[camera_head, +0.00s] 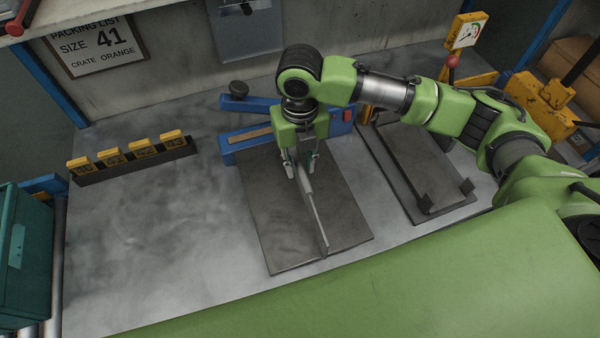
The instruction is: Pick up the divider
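A thin, long grey piece that looks like the divider (317,222) stands on edge on a dark grey plate (268,225) in the middle of the head view. It runs from under my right gripper towards the plate's front edge. My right gripper (302,165) points down over the divider's far end. Its two fingertips show apart, one on each side of that end, with the divider between them. Contact with the fingers is hard to make out, and the far end is partly hidden by the gripper. My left gripper is not in view.
A blue clamp-like fixture (228,150) stands behind the plate. To the right lies a dark mould frame (400,160). A rack with yellow number tags (130,160) is at the left, and a teal crate (22,260) at the far left. The tabletop left of the plate is clear.

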